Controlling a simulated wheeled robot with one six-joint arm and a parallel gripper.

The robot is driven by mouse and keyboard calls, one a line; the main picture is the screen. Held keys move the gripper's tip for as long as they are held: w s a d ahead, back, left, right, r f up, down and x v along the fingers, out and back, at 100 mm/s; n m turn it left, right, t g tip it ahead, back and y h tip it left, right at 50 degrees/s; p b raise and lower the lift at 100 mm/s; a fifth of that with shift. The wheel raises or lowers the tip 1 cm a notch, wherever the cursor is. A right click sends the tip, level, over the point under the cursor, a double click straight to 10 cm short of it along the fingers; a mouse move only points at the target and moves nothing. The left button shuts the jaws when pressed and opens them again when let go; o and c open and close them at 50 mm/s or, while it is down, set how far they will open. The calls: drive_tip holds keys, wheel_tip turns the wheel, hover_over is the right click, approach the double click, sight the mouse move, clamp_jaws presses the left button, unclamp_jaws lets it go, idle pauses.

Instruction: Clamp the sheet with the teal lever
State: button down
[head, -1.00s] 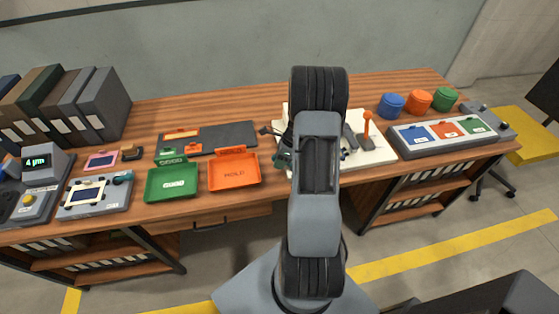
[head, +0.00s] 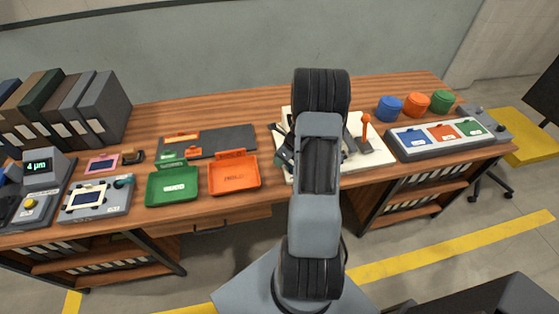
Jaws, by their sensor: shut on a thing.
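My gripper (head: 282,148) is partly visible at the left edge of the white board (head: 375,160), low over it. My arm hides much of the gripper and the middle of the board. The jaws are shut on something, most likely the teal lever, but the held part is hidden. No sheet can be made out on the visible part of the board. An orange-knobbed lever (head: 366,128) stands upright on the board, right of my arm and apart from the gripper.
A green tray (head: 172,198) and an orange tray (head: 234,186) lie left of the board. A grey device (head: 95,205) with a small teal knob sits further left. A panel with coloured plates (head: 400,152) and several coloured pots (head: 390,108) are at right.

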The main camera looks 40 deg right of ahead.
drive_tip(key=d+m, duration=0.1)
drive_tip(key=m, duration=0.1)
drive_tip(key=d+m+t+h+p, duration=0.1)
drive_tip(key=m, duration=0.1)
drive_tip(key=shift+w+d+r+h, duration=0.1)
drive_tip(key=shift+w+r+h, duration=0.05)
drive_tip(key=shift+h, duration=0.15)
drive_tip(key=shift+s+d+m+t+h+p, duration=0.2)
drive_tip(key=shift+d+m+h, duration=0.25)
drive_tip(key=shift+m, duration=0.6)
drive_tip(key=shift+d+m+t+h+p, duration=0.1)
drive_tip(key=shift+d+m+h+p, duration=0.25)
drive_tip(key=shift+m, duration=0.7)
drive_tip(key=shift+d, duration=0.15)
drive_tip(key=c, duration=0.8)
unclamp_jaws()
drive_tip(key=p+v, duration=0.3)
drive_tip(key=v, duration=1)
drive_tip(key=shift+s+r, duration=0.15)
drive_tip(key=shift+r, duration=0.15)
